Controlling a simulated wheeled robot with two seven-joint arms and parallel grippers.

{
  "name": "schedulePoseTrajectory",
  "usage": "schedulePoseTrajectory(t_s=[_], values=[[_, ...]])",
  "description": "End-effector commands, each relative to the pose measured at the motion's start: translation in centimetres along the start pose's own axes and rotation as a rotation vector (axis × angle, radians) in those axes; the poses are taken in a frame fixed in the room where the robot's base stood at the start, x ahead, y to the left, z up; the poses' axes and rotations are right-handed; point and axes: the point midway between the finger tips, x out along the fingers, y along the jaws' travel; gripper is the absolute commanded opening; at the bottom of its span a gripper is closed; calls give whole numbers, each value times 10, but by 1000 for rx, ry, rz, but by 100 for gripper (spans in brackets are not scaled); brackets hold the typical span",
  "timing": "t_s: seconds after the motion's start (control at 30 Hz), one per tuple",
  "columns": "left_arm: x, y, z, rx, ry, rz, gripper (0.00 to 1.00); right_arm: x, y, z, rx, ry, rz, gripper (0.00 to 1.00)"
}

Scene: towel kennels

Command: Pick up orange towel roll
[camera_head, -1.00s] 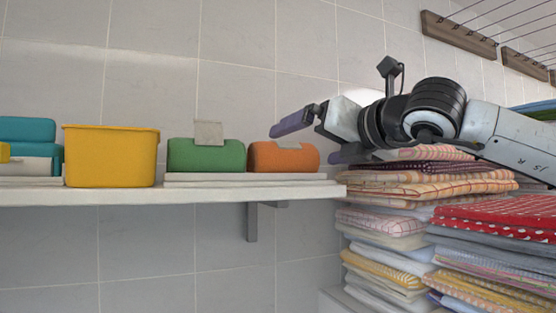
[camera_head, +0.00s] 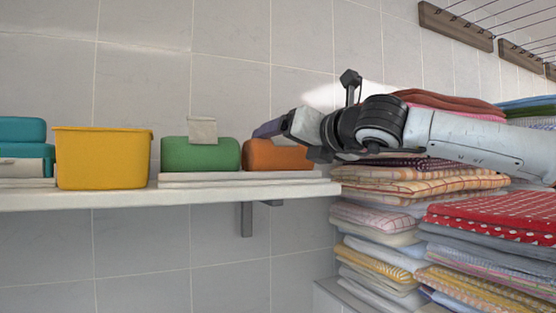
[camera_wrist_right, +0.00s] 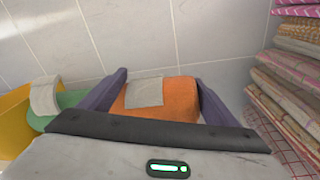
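The orange towel roll (camera_head: 272,157) lies at the right end of the shelf, next to the green towel roll (camera_head: 200,155). In the right wrist view, the orange roll (camera_wrist_right: 168,98) with a grey tag (camera_wrist_right: 144,92) sits between the two purple fingers of my right gripper (camera_wrist_right: 162,95). The fingers are spread wide, one on each side of the roll, and I cannot tell whether they touch it. In the head view, my right gripper (camera_head: 275,130) reaches in from the right and covers part of the roll. My left gripper is not in view.
A yellow bin (camera_head: 102,160) and teal rolls (camera_head: 22,131) stand further left on the white shelf (camera_head: 130,198). Stacks of folded towels (camera_head: 420,190) rise right of the shelf, close under my right arm. A tiled wall is behind.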

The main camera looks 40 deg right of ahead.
Motion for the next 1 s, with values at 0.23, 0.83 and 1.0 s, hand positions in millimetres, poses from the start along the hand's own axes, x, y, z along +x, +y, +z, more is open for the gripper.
schedulePoseTrajectory(t_s=[0.23,0.83,1.0], values=[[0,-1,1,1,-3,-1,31,1,-1,-4,-4,7,-3,51],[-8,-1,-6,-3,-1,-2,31,-3,19,55,-4,3,-3,51],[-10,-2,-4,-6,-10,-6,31,-5,29,82,-3,2,-2,51]])
